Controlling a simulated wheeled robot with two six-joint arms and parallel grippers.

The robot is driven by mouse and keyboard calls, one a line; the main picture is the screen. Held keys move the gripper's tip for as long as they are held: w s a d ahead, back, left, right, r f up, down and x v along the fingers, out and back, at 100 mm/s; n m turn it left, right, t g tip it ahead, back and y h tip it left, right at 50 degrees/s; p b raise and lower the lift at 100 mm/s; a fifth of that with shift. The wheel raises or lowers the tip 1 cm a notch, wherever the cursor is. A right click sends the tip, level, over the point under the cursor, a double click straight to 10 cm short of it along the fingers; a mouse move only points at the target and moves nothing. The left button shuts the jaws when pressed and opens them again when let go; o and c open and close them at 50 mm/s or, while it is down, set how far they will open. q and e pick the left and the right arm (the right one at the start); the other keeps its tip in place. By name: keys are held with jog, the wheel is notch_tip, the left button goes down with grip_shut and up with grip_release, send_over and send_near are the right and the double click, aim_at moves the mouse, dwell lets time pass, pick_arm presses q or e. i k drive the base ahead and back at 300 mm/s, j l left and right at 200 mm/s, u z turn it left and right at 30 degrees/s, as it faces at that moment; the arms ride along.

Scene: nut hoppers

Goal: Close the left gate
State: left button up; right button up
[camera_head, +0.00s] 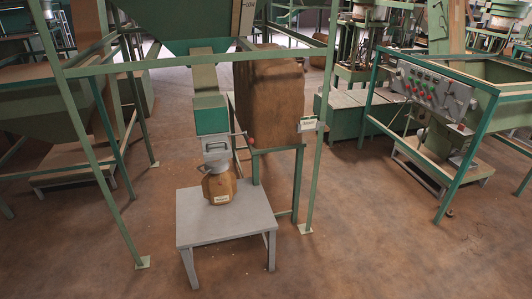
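A green hopper (190,32) hangs in a green frame near the middle. Its chute (204,78) leads down to a green box (210,115). A light grey outlet piece (216,146) sits below this box. A thin lever rod with a red knob (250,141) sticks out to the right beside the outlet. I cannot tell whether the gate here is open or shut, and no label marks it as left. A brown container (219,187) with a handle and a pale label stands upright under the outlet. Neither of my grippers is in view.
A grey low table (241,224) carries the container. The frame's front posts (100,150) stand to either side. A large brown sack-like block (268,100) is behind. A control panel (432,91) stands at right. The brown floor (370,240) in front and right is clear.

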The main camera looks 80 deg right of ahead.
aim_at(217, 147)
jog(key=z, duration=2.2)
